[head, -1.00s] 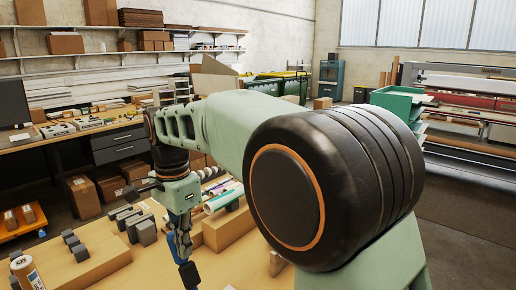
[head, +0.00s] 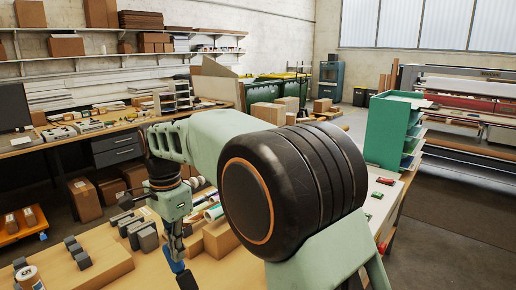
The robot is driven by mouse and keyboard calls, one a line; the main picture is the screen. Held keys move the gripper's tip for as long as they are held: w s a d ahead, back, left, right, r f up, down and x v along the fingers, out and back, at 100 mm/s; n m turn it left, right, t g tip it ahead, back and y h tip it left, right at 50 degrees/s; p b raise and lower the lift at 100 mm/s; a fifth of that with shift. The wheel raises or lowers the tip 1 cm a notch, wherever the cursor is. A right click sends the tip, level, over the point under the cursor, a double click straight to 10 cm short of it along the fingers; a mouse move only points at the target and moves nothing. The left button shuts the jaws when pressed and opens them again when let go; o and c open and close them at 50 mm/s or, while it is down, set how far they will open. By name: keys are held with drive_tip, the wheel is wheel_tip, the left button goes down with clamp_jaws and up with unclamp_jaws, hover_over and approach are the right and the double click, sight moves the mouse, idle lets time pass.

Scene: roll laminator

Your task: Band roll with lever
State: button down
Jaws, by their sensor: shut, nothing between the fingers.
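My gripper (head: 184,278) points down over the wooden table, left of centre at the bottom of the head view. Its blue and dark fingers are together, with nothing seen between them. Several rolls (head: 213,212) with white, green and dark parts lie just right of and behind my gripper, partly hidden by my arm. I cannot tell which one is the band roll. No lever can be made out with certainty.
Grey blocks (head: 143,236) and a cardboard box (head: 100,262) stand left of my gripper, with an upright cylinder (head: 30,276) at the lower left. A cardboard box (head: 220,238) stands close on its right. A green rack (head: 388,130) stands right of my arm.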

drive_tip(key=shift+f+b, duration=0.3)
drive_tip(key=shift+f, duration=0.4)
drive_tip(key=shift+s+d, duration=0.1)
drive_tip(key=shift+s+d+b, duration=0.6)
drive_tip(key=shift+d, duration=0.05)
wheel_tip(320, 180, up, 8)
drive_tip(key=p, duration=0.2)
drive_tip(key=shift+p, duration=0.4)
drive_tip(key=shift+w, duration=0.1)
idle(0.5)
